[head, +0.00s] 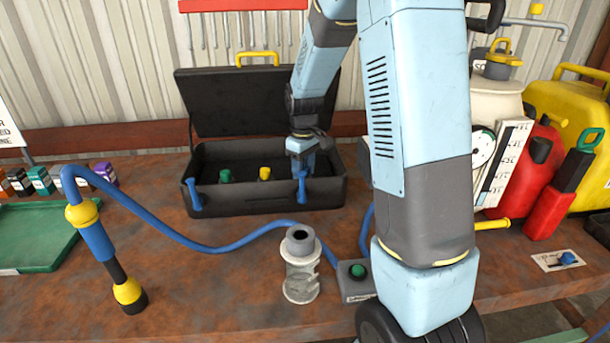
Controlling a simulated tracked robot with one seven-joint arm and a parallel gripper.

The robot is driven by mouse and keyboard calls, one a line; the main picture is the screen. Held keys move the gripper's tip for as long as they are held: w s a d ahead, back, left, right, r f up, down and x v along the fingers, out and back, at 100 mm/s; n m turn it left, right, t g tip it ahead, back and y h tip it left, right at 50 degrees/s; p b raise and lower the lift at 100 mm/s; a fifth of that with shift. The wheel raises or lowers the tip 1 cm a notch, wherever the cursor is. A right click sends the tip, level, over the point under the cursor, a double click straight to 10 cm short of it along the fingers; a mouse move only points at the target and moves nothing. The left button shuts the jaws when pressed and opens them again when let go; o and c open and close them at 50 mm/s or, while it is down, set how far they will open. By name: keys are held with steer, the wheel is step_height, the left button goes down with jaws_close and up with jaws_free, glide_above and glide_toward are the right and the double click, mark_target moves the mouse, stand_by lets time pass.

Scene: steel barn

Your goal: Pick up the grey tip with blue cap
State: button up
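My gripper (303,157) reaches down into the open black case (265,203) at the right part of its tray. Its fingers are small and partly hidden, so I cannot tell whether they are open or shut. A bit of blue shows at the fingers; I cannot tell if it is the blue cap or part of the gripper. The grey tip itself is not clearly visible. A green-capped piece (225,176) and a yellow-capped piece (265,173) stand in the case to the left of my gripper.
Blue latches (194,197) hang on the case front. A blue-and-yellow hose tool (97,242), a grey cylinder (300,270) and a green-button box (356,280) stand in front. A small blue item (567,258) lies on a card at right. Red and yellow cans crowd the back right.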

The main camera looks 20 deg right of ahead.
mark_target(304, 167)
steer(key=shift+r, duration=0.5)
step_height(304, 167, up, 3)
steer(key=shift+s+f, duration=0.1)
steer(key=shift+f, duration=0.1)
steer(key=s+r, duration=1.3)
steer(key=r, duration=0.1)
steer(key=shift+s+d+r, duration=0.2)
steer(key=shift+s+d, duration=0.1)
steer(key=shift+s, duration=0.1)
stand_by(1.2)
steer(key=shift+s, duration=0.1)
